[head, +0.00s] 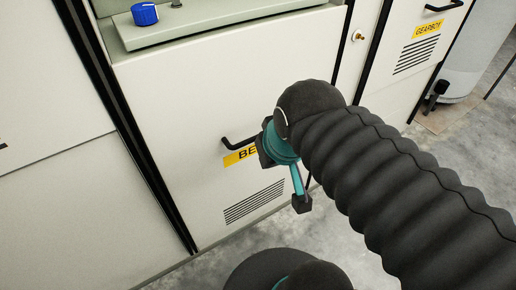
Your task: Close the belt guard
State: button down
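The belt guard (185,130) is a large cream panel in the middle of the head view, with a row of dark vent slots low down. A yellow label (236,157) on it reads "BE", with the rest hidden behind my gripper. A black bar handle (238,143) sits just above the label, its right part covered. I cannot tell from this view whether the panel stands slightly ajar. My gripper (285,170), teal and black, is in front of the panel just right of the handle. Contact and finger opening cannot be made out.
A ledge with a blue knob (144,14) runs above the panel. To the right is another cream panel with a yellow "GEARBOX" label (428,29) and a black handle (444,6). A grey cylinder (478,50) stands at far right. Grey concrete floor (232,262) lies below.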

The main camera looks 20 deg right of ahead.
aim_at(199, 108)
jog(key=z, duration=0.6)
jog(key=k, duration=0.95)
jog(key=u, duration=0.85)
jog(key=i, duration=1)
jog(key=z, duration=0.05)
